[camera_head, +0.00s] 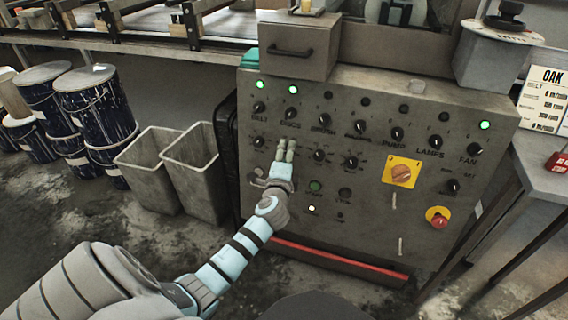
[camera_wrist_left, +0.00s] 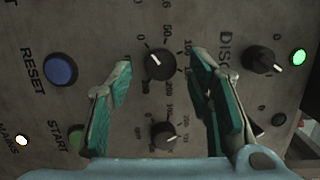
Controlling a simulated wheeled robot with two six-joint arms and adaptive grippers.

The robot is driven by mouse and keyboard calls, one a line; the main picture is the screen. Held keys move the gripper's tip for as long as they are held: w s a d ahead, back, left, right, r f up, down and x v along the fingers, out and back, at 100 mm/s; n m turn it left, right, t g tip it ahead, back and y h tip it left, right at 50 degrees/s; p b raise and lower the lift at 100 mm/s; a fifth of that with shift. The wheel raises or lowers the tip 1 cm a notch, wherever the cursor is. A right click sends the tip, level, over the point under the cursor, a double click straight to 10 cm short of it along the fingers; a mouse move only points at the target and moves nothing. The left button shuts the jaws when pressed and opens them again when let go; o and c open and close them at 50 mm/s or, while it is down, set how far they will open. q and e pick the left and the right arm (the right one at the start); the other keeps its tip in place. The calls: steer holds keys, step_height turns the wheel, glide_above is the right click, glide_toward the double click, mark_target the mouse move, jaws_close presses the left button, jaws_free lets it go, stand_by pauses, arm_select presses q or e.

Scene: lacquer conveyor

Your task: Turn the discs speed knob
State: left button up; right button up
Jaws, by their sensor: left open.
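The discs speed knob (camera_wrist_left: 160,65) is a small round black knob with a pale pointer and a printed number scale. In the left wrist view it sits between the two fingertips of my open left gripper (camera_wrist_left: 165,68), close to the level of their tips. I cannot tell whether the fingers touch it. In the head view the left gripper (camera_head: 287,147) is in front of the panel's second knob row, below the DISCS switch (camera_head: 287,113), and hides the speed knob. That switch also shows in the wrist view (camera_wrist_left: 262,60). My right gripper is out of view.
The grey control panel (camera_head: 380,125) carries several other knobs, including a neighbouring speed knob (camera_wrist_left: 163,135) close by. A blue RESET button (camera_wrist_left: 60,70) and green START button (camera_wrist_left: 76,140) lie nearby. A red stop button (camera_head: 438,218) is at lower right. Grey bins (camera_head: 192,160) stand left.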

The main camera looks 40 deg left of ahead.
arm_select(q)
steer(key=v, duration=1.1)
steer(key=shift+w+a, duration=0.1)
